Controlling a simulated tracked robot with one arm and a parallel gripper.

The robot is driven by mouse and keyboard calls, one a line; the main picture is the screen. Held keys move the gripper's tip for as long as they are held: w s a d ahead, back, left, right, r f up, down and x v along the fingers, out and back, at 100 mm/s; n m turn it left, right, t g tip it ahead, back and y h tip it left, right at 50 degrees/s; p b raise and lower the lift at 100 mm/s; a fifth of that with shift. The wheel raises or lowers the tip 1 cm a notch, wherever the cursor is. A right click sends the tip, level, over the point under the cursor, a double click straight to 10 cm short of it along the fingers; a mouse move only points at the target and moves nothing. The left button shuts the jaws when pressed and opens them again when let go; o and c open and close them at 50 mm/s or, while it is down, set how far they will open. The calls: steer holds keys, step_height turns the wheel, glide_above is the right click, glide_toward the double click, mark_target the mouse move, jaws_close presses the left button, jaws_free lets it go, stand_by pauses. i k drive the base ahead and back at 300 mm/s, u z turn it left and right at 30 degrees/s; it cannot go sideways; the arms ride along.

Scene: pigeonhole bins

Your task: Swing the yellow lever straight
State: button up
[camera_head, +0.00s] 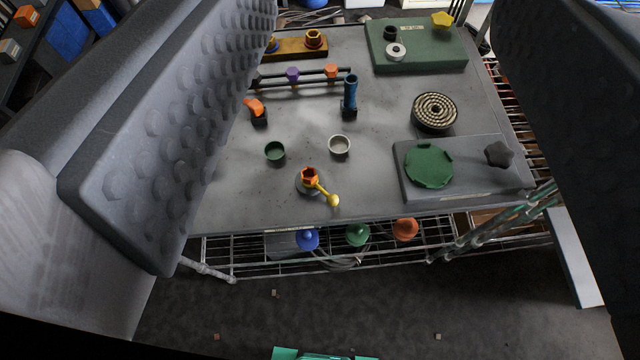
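The yellow lever (326,193) sits near the front edge of the grey table. It is a short arm with a round knob at its end, joined to an orange hub on a round grey base (307,186). It points toward the lower right, at an angle to the table's front edge. My gripper (390,150) frames the view with two wide-spread grey padded fingers, one at the left and one at the right. It is open, with nothing between the fingers close by. The lever is well beyond the gripper, apart from it.
A grey plate with a green disc (429,166) and dark star knob (499,154) lies right of the lever. Green (275,151) and pale (340,145) cups stand behind it. A blue post (350,93) is farther back. Blue, green and orange knobs hang below the front edge.

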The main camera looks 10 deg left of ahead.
mark_target(309, 179)
steer(key=u, duration=1.2)
steer(key=k, duration=0.8)
steer(key=z, duration=1.35)
